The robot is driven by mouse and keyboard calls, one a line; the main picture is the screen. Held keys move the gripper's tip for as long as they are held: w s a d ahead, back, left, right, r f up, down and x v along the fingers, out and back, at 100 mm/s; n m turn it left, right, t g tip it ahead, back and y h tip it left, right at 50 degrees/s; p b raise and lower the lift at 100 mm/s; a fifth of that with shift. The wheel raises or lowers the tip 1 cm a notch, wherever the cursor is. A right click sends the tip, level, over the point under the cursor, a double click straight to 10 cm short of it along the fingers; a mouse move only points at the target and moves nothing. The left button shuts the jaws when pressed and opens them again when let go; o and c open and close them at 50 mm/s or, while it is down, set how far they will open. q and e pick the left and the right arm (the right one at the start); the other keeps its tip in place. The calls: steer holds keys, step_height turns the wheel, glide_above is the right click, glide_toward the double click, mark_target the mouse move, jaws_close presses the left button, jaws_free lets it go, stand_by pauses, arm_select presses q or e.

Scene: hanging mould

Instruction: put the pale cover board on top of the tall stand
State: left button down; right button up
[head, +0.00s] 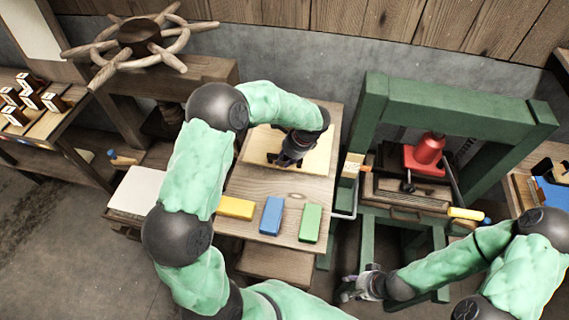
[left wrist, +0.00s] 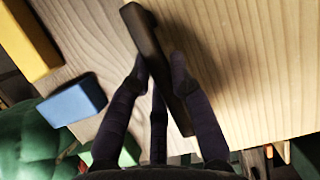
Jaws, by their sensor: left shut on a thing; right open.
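The pale cover board (head: 312,155) is over the back part of a wooden table (head: 262,187); I cannot tell whether it rests or is slightly lifted. My left gripper (head: 290,155) is shut on the board's dark bar handle. In the left wrist view the fingers (left wrist: 160,78) stand on both sides of the handle (left wrist: 150,38), with the board (left wrist: 240,60) to the right. My arm and gripper hide part of the board. My right gripper (head: 352,290) is open and empty, low in front of the green press. I cannot tell for sure which support is the tall stand.
Yellow (head: 236,207), blue (head: 271,215) and green (head: 310,223) blocks lie along the table's front. A green press (head: 372,110) with a red jack (head: 425,155) stands right. A low white-topped stand (head: 138,190) is left. A wooden wheel (head: 140,32) is at the back left.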

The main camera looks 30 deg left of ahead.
arm_select(q)
steer(key=shift+f, duration=1)
steer(key=shift+f, duration=0.15)
steer(key=c, duration=1.1)
jaws_free()
steer(key=p+v, duration=0.1)
steer(key=v, duration=1.1)
